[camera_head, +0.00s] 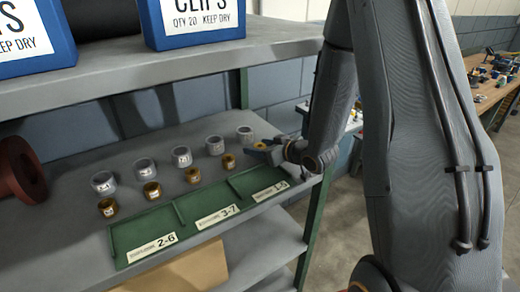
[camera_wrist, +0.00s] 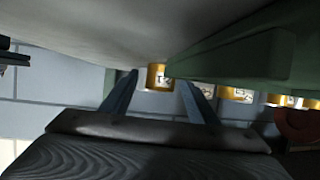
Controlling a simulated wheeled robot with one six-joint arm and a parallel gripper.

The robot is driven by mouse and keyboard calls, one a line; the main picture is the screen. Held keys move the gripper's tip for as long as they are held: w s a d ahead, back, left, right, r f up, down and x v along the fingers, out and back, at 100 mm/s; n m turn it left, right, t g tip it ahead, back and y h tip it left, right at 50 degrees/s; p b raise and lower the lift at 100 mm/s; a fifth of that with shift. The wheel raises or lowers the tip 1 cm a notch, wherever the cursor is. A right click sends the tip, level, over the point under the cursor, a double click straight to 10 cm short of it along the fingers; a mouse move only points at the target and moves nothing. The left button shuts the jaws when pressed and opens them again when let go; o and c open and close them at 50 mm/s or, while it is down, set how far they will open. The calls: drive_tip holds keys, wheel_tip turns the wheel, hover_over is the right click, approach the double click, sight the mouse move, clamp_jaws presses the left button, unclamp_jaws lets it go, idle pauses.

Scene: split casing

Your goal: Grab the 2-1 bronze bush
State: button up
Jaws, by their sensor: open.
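A row of small bronze bushes with white labels stands on the shelf in the head view. Their numbers are too small to read there, so I cannot tell which is 2-1. My gripper (camera_head: 262,152) is at the right end of this row, beside the rightmost bronze bush (camera_head: 260,146), which it partly hides. In the wrist view my gripper (camera_wrist: 158,80) is open, its two fingers apart. That bronze bush (camera_wrist: 158,72) shows between the fingertips, its label only partly legible. Other bronze bushes (camera_wrist: 236,95) show farther right.
Silver bushes (camera_head: 181,157) stand in a row behind the bronze ones. A green tray (camera_head: 178,213) with low dividers and number labels lies in front. An upper shelf (camera_head: 180,68) with blue boxes (camera_head: 192,22) overhangs. A red flanged part (camera_head: 20,170) lies at left.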

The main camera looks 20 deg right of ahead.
drive_tip(key=c, duration=1.3)
clamp_jaws()
drive_tip(key=shift+r, duration=0.15)
